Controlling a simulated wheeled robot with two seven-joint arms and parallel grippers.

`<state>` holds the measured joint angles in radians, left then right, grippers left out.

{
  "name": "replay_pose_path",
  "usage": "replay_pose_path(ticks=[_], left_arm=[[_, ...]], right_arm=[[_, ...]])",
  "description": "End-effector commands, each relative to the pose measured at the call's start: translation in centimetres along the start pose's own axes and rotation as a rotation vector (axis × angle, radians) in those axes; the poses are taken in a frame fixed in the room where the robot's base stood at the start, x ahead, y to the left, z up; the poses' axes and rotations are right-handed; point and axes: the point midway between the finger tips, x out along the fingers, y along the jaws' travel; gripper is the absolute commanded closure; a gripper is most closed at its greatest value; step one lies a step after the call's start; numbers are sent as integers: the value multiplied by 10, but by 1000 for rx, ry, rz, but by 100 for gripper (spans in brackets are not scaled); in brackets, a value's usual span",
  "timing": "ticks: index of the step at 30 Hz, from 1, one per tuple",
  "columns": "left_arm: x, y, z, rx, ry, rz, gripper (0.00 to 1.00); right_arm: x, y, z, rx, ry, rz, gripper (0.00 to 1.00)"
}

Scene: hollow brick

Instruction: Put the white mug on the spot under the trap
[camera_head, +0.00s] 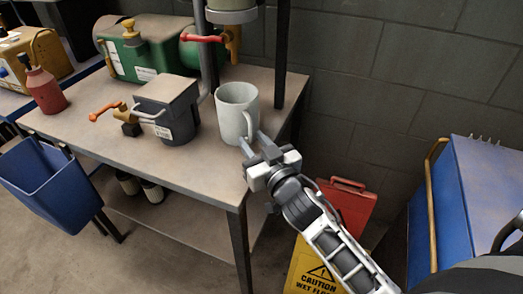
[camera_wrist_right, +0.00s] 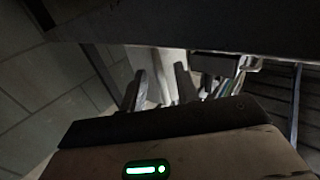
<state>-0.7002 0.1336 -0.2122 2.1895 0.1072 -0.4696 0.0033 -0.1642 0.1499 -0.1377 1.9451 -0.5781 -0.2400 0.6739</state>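The white mug (camera_head: 234,108) stands upright on the workbench (camera_head: 130,150), near its right end, with its handle facing my right gripper. My right gripper (camera_head: 254,141) is at the handle side of the mug, with its two fingers apart. In the right wrist view the fingers (camera_wrist_right: 158,88) are spread, with a pale surface, probably the mug (camera_wrist_right: 172,65), between and beyond them. Whether they touch the handle cannot be told. A grey cylindrical fitting (camera_head: 231,12), possibly the trap, hangs above the bench at the top. No marked spot can be made out. My left gripper is not in view.
A dark grey box-shaped device (camera_head: 168,105) with an orange lever stands left of the mug. A green machine (camera_head: 150,55) and a red bottle (camera_head: 45,92) are farther left. A dark upright post (camera_head: 282,50) stands behind the mug. A yellow caution sign (camera_head: 315,270) is below right.

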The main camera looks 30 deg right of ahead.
Motion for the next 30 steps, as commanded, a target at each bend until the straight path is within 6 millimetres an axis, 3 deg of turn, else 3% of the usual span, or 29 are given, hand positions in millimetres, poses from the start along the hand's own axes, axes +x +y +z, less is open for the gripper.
replay_pose_path(ticks=[5, 15, 22, 26, 30], left_arm=[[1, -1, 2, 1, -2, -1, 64], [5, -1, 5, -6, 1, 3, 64], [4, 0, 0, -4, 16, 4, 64], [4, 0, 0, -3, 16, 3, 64], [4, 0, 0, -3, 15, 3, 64]], right_arm=[[-24, 0, 0, 2, -3, 0, 69], [-95, 0, 0, 0, -2, 2, 69], [-118, -1, 1, 4, -8, 0, 69], [-129, -13, 33, 34, -135, -20, 69], [-155, -45, 89, 77, -377, -111, 69]])
